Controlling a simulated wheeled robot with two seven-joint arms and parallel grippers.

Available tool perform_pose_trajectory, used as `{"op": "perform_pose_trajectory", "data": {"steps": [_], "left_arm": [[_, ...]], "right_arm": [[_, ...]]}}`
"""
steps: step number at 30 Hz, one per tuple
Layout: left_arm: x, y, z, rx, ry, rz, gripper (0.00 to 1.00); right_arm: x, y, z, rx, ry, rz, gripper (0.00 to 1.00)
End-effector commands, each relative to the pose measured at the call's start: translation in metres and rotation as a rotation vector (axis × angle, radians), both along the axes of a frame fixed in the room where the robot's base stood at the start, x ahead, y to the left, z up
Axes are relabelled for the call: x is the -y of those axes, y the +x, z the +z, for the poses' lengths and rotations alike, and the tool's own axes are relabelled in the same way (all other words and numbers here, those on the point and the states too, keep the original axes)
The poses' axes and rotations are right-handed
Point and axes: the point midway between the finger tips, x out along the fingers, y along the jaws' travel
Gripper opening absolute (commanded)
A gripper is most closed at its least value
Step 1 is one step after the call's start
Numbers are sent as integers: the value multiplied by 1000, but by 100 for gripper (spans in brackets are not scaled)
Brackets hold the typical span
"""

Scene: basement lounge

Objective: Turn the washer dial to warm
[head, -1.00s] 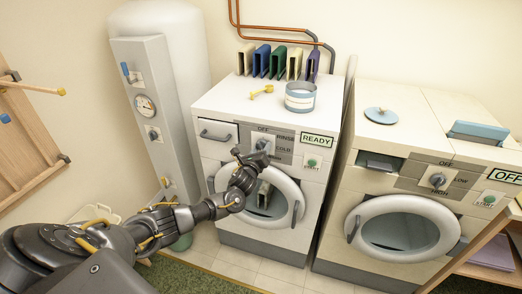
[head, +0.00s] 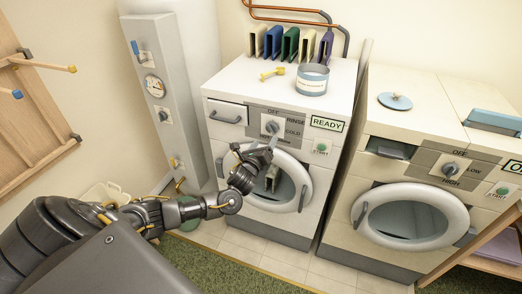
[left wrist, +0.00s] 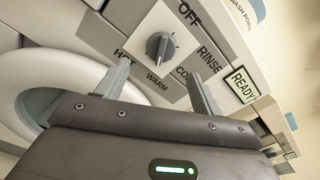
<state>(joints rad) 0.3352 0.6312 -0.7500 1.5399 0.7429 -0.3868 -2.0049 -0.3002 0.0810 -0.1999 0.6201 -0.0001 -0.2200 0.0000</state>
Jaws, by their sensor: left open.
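The washer (head: 225,132) is the left machine, with a READY display. Its grey dial (head: 272,127) sits on a dark panel near the top front. In the left wrist view the dial (left wrist: 160,46) is ringed by OFF, RINSE, COLD, WARM and HOT. My left gripper (head: 262,146) is open and empty, just below and in front of the dial. In the left wrist view its fingers (left wrist: 158,70) stand apart below the dial, not touching it. My right gripper is not in view.
The round washer door (head: 305,175) is below my gripper. A blue tin (head: 312,82) and a yellow object (head: 272,73) lie on top. A dryer (head: 385,190) stands right, with a similar dial (head: 450,169). A boiler cabinet (head: 165,90) is at left.

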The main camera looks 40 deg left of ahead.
Motion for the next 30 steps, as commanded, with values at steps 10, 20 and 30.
{"op": "perform_pose_trajectory", "data": {"steps": [10, 20, 30], "left_arm": [[8, -33, 0, 0, 1, 0, 67], [8, -33, 0, 0, 1, 0, 67], [9, -33, 1, 29, -109, -3, 67]], "right_arm": [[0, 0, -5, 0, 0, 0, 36], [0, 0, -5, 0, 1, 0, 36], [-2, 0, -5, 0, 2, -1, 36]]}}
